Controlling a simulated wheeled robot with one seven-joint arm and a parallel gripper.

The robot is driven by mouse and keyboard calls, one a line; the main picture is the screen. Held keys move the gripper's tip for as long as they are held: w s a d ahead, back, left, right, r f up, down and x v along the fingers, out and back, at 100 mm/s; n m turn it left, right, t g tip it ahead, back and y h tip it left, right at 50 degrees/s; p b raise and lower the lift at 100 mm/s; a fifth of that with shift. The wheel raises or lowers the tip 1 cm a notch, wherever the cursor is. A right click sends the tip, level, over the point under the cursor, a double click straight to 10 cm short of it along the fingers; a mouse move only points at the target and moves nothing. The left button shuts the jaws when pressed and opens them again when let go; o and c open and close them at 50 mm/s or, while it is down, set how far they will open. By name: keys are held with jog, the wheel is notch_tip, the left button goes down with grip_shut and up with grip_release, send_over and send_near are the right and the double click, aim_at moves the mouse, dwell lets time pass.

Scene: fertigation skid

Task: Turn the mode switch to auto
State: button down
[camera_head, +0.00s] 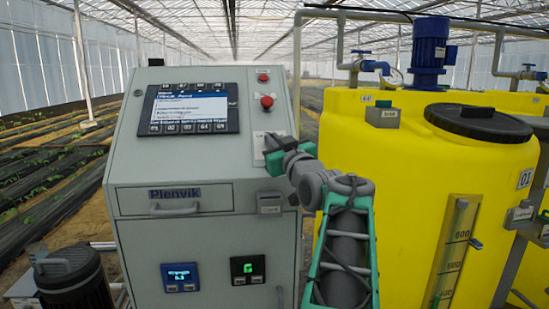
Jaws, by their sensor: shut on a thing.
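The control cabinet (185,240) is a grey box with a sloped panel, in the middle left of the head view. My gripper (268,158) is at the right side of the sloped panel, below a red mushroom button (266,102). It is shut at the place of the mode switch, on a pale label plate (258,150). The switch itself is hidden behind the gripper, so its position cannot be read.
A screen (190,105) with a button row fills the panel's left part. A small red button (263,77) sits above the mushroom button. A yellow tank (410,180) with a black lid (478,122) stands close on the right. A dark motor (75,282) is at lower left.

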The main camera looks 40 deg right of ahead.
jog(key=m+h+b, duration=0.1)
jog(key=m, duration=0.1)
jog(key=m+g+h+b, duration=0.1)
jog(key=h, duration=0.1)
jog(key=a+f+m+g+h+b, duration=0.1)
jog(key=m, duration=0.1)
jog(key=shift+w+m+h, duration=0.3)
jog(key=shift+w+h, duration=0.05)
jog(key=shift+h, duration=0.05)
jog(key=m+g+h, duration=0.1)
jog(key=m+g, duration=0.1)
jog(key=m+g+h, duration=0.2)
jog(key=m, duration=0.1)
jog(key=shift+w+r+b, duration=0.1)
jog(key=shift+w+b, duration=0.1)
jog(key=shift+b, duration=0.2)
jog(key=m+g, duration=0.1)
jog(key=m+g+h+p, duration=0.1)
jog(key=m, duration=0.1)
jog(key=m+g+h+p, duration=0.1)
jog(key=m+g, duration=0.1)
jog(key=shift+w+a+r, duration=0.1)
jog(key=shift+r, duration=0.15)
jog(key=shift+m+g+p, duration=0.7)
jog(key=shift+m+g, duration=0.5)
jog(key=shift+g, duration=0.1)
